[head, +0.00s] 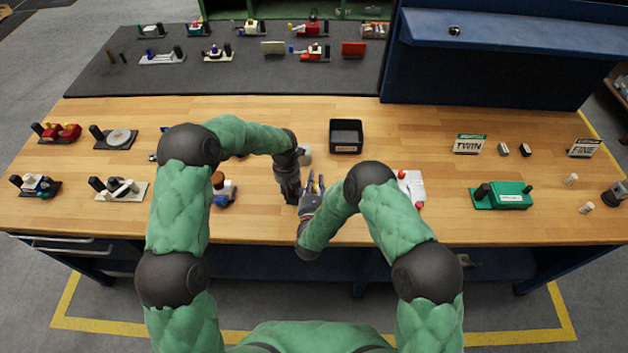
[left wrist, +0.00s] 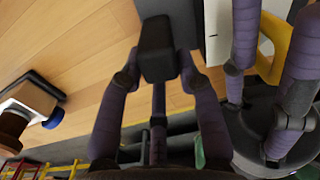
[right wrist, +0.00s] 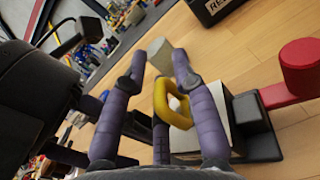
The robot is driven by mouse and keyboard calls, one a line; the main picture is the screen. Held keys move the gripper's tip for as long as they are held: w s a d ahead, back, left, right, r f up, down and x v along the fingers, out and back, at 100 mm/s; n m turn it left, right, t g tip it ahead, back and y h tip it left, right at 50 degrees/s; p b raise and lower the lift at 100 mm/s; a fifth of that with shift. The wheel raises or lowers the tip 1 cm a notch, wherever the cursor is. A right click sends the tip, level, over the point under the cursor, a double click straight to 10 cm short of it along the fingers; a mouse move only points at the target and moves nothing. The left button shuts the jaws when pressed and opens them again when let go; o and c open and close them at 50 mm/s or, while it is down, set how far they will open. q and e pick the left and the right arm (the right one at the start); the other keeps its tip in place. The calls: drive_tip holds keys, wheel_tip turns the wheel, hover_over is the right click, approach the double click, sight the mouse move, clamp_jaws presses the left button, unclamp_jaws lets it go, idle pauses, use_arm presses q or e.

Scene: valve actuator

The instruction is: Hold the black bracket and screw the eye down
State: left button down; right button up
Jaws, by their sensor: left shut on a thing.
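In the left wrist view my left gripper (left wrist: 158,76) is shut on a black block-shaped part, which looks like the black bracket (left wrist: 157,42). The yellow eye (right wrist: 172,103) is a ring between the spread fingers of my right gripper (right wrist: 158,68), closer to the right-hand finger; I cannot tell whether it touches. The eye also shows at the right of the left wrist view (left wrist: 276,48). In the head view my left gripper (head: 290,184) and right gripper (head: 313,190) are close together near the bench's front edge. The hands hide most of the bracket there.
A black bin (head: 346,137) stands behind the hands. A red and white assembly (head: 411,187) is to the right, and a green assembly (head: 502,196) farther right. A blue-based assembly (head: 223,190) is to the left.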

clamp_jaws()
drive_tip(key=shift+r+m+h, duration=0.1)
drive_tip(key=shift+m+h, duration=0.3)
drive_tip(key=shift+h, duration=0.2)
drive_tip(key=shift+w+h, duration=0.1)
drive_tip(key=shift+h, duration=0.3)
drive_tip(key=shift+d+m+g+h, duration=0.15)
drive_tip(key=shift+m+g+h, duration=0.55)
drive_tip(key=shift+m+h, duration=0.85)
drive_tip(key=shift+d+m+g+h, duration=0.15)
drive_tip(key=shift+m+g+h, duration=0.75)
drive_tip(key=shift+h, duration=1.05)
drive_tip(key=shift+r+m, duration=0.1)
drive_tip(key=shift+m, duration=0.15)
drive_tip(key=shift+o, duration=2.1)
unclamp_jaws()
drive_tip(key=shift+s+a, duration=0.1)
drive_tip(key=shift+s, duration=0.15)
